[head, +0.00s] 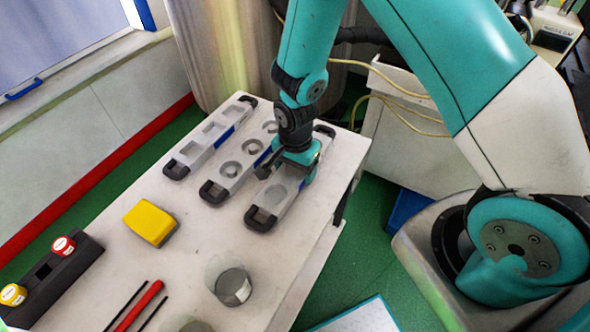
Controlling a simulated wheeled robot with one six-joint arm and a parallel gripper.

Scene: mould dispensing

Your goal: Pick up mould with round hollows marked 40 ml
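Three long grey moulds with black end grips lie side by side on the white table. The left mould (201,153) has square hollows. The middle mould (232,168) has round hollows, and part of its far end is hidden by my arm. The right mould (262,212) shows a rounded hollow near its front end; its middle is covered by my gripper. No 40 ml marking is readable. My gripper (284,174) points down, low over the right mould and close to the middle one. Its fingertips are too unclear to tell whether it is open or touches a mould.
A yellow block (150,222) and a grey cup (231,286) stand on the table (200,240) in front of the moulds. A dark rack (55,284) with red-capped and yellow-capped jars is at lower left, beside a red stick-like tool (139,306). The table's right edge is near the right mould.

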